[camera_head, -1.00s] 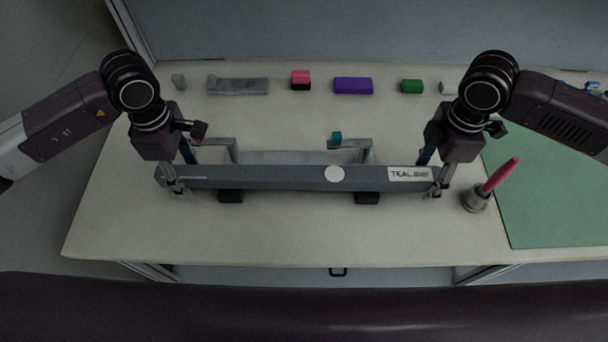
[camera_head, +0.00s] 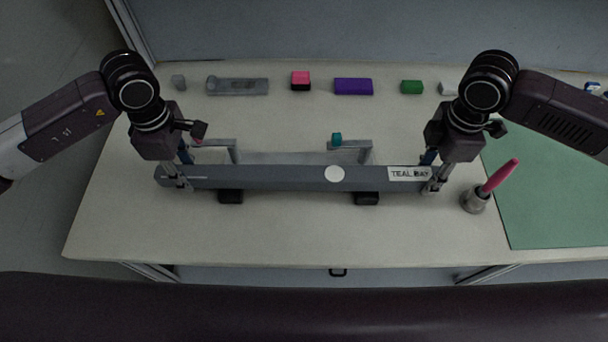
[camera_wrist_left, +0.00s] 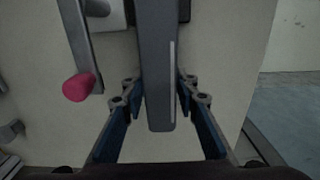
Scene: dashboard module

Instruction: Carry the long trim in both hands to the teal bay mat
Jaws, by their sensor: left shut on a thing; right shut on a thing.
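The long grey trim (camera_head: 270,178) lies level across the middle of the table, with a white disc and a "TEAL BAY" label on it. It is over or on two black blocks (camera_head: 230,196); I cannot tell whether it touches them. My left gripper (camera_head: 178,178) is shut on its left end; the left wrist view shows the fingers on both sides of the trim (camera_wrist_left: 158,75). My right gripper (camera_head: 432,180) is shut on its right end, beside the label. The teal bay mat (camera_head: 550,200) lies at the table's right, partly hidden by my right arm.
A pink-handled tool in a grey holder (camera_head: 474,200) stands between the trim and the mat. Grey brackets, one with a teal block (camera_head: 336,139), stand behind the trim. Purple (camera_head: 353,86), green (camera_head: 411,87), pink-and-black (camera_head: 300,80) and grey items line the back.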

